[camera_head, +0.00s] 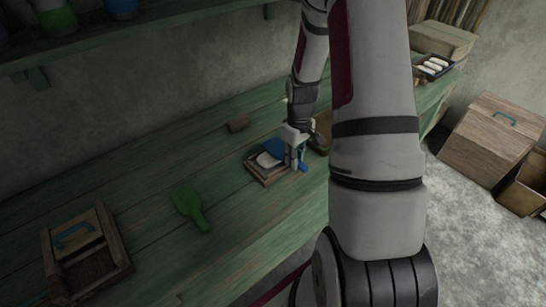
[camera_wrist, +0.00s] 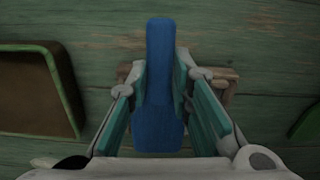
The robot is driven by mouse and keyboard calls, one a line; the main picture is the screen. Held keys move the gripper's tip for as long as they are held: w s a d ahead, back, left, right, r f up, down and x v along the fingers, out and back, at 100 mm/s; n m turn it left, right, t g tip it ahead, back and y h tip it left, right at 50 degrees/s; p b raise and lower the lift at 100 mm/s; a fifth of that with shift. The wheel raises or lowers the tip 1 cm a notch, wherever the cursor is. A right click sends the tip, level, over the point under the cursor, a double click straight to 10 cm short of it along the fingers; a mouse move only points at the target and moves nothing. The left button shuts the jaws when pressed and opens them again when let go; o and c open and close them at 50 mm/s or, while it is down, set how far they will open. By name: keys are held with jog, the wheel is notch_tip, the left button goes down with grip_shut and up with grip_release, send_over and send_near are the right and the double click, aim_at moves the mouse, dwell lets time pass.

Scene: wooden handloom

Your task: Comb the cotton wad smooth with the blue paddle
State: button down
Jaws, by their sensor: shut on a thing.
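My gripper (camera_head: 297,160) is shut on the blue paddle (camera_head: 274,147), over the right side of a small wooden tray. In the wrist view the blue paddle (camera_wrist: 158,60) stands between the two teal finger pads of my gripper (camera_wrist: 159,85). The white cotton wad (camera_head: 266,160) lies in the tray (camera_head: 271,181), beside and partly under the paddle. I cannot tell whether the paddle touches the cotton. In the wrist view the paddle and fingers hide the cotton, and only edges of the tray show behind them.
A green paddle (camera_head: 189,206) lies on the green bench (camera_head: 150,185), left of the tray. A wooden box with a blue handle (camera_head: 88,262) stands at the left. A brown open container (camera_wrist: 38,90) shows in the wrist view.

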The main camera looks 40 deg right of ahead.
jog(key=shift+d, duration=0.2)
jog(key=shift+s+a+r+p, duration=0.1)
jog(key=shift+a+p, duration=0.25)
jog(key=shift+a, duration=2.15)
jog(key=shift+d, duration=0.1)
jog(key=shift+d, duration=2.4)
jog(key=shift+a+p, duration=0.4)
jog(key=shift+a, duration=2.1)
